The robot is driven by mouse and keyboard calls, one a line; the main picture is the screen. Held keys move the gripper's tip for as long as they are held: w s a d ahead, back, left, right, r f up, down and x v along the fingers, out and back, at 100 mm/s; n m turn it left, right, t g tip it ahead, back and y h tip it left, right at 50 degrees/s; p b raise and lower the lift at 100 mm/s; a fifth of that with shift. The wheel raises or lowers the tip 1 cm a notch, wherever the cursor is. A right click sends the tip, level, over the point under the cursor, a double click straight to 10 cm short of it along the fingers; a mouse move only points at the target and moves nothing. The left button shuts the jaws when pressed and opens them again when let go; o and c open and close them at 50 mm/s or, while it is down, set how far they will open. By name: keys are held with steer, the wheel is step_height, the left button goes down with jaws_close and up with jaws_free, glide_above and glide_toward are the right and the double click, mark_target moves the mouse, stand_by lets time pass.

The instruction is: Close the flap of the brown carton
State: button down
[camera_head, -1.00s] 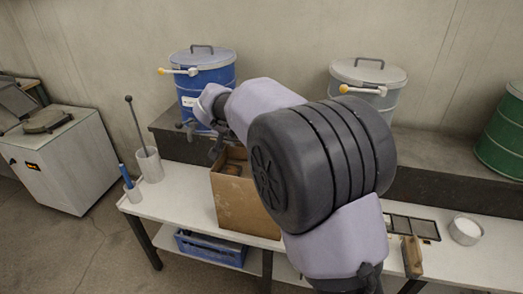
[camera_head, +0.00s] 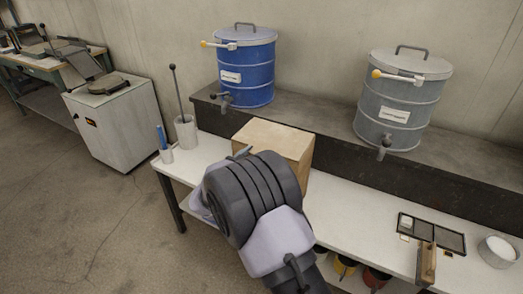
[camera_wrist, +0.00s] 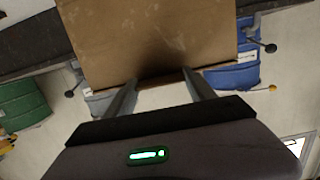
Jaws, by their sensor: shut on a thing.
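The brown carton (camera_head: 301,152) stands on the white table in the head view. A light brown flap (camera_head: 272,138) lies across its top, and no opening shows there. My arm hides the carton's lower left part and most of my gripper in this view. In the wrist view my gripper (camera_wrist: 161,80) has both fingers at the near edge of a broad brown carton panel (camera_wrist: 150,35). It is shut on the carton's flap, though the exact contact is in shadow and hard to make out.
A blue drum (camera_head: 246,70) and a grey drum (camera_head: 402,100) stand on the dark ledge behind the table. A white cup with a ladle (camera_head: 186,132) is left of the carton. A sieve tray (camera_head: 431,234) and a white bowl (camera_head: 498,251) lie to the right.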

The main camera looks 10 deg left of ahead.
steer(key=shift+s+d+f, duration=0.15)
steer(key=shift+s+f, duration=0.05)
steer(key=shift+f, duration=0.8)
steer(key=c, duration=0.7)
jaws_free()
steer(key=o, duration=0.4)
steer(key=shift+w, duration=0.25)
steer(key=p+v, duration=0.1)
steer(key=v, duration=0.5)
steer(key=p+v, duration=0.2)
steer(key=v, duration=0.3)
steer(key=p+v, duration=0.1)
steer(key=v, duration=0.5)
steer(key=shift+s+a+f+p, duration=0.2)
steer(key=shift+s+a+p, duration=0.05)
steer(key=shift+p, duration=0.1)
